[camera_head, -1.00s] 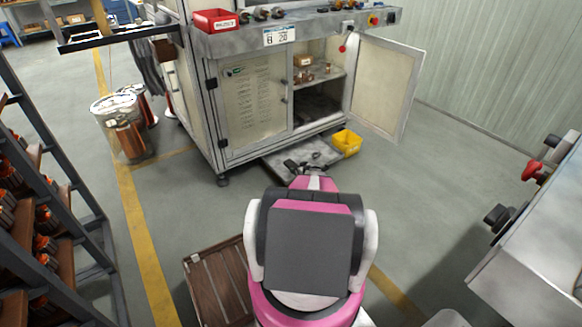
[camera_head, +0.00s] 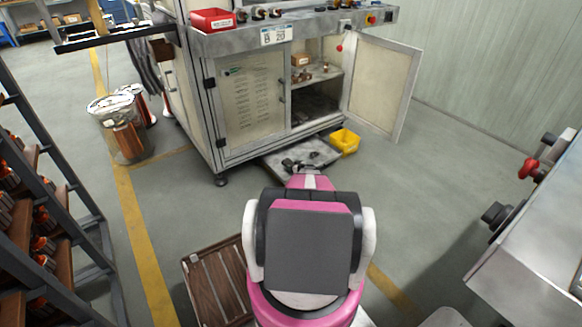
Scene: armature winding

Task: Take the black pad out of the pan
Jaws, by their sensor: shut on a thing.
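The pan (camera_head: 279,168) is a shallow grey tray on the floor, in front of and partly under the machine cabinet. My gripper (camera_head: 291,165) shows small and dark over the pan, just beyond the pink end of my arm. It is shut on a dark thing, which I take to be the black pad (camera_head: 312,156). The pad is hard to tell from the dark fingers at this size. I cannot tell whether it touches the pan's floor. My arm hides the near part of the pan.
A yellow bin (camera_head: 345,141) stands against the pan's right side. The open cabinet door (camera_head: 384,88) reaches out at the right. A brown slatted pallet (camera_head: 213,284) lies at lower left, beside a rack (camera_head: 62,190). The floor at right centre is clear.

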